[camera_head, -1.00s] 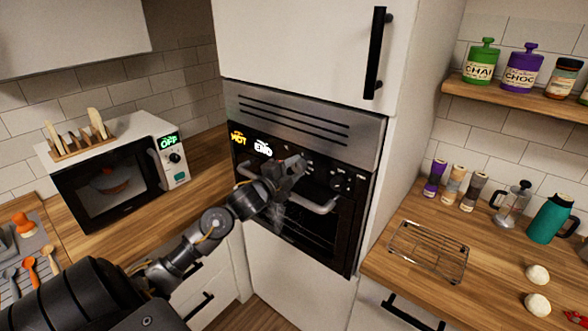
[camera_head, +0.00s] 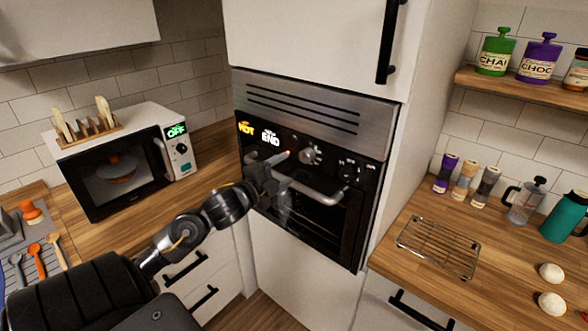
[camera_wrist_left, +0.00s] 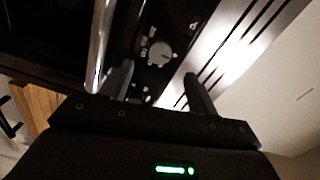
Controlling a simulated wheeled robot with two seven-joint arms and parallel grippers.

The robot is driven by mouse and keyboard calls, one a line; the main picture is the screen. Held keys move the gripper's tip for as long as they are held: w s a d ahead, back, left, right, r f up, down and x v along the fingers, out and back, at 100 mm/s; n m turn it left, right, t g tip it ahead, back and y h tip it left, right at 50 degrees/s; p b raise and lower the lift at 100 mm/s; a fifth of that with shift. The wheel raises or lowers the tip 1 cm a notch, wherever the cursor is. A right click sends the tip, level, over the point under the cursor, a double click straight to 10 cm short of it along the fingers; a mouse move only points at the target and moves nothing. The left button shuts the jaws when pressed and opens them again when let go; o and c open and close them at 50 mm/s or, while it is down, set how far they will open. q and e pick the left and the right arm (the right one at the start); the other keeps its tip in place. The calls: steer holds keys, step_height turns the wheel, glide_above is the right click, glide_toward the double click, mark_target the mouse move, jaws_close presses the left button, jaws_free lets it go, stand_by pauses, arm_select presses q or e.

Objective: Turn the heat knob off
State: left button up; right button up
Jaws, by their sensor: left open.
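The built-in oven's black control panel (camera_head: 328,163) has a round knob (camera_head: 311,154) near its middle and another knob (camera_head: 350,170) to the right. Their labels are too small to read, so I cannot tell which is the heat knob. The display (camera_head: 258,132) reads HOT in orange and END in white. My left gripper (camera_head: 270,168) is open and empty, left of and below the middle knob, apart from it. In the left wrist view a grey round knob (camera_wrist_left: 160,53) shows ahead, between and beyond the open fingers (camera_wrist_left: 160,82).
The oven's handle bar (camera_head: 310,188) runs across just below the panel, close to my left gripper. A microwave (camera_head: 120,170) showing OFF stands on the left counter. A wire rack (camera_head: 440,248) lies on the right counter. The cabinet doors are shut.

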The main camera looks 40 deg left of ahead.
arm_select(q)
steer(key=shift+s, duration=1.3)
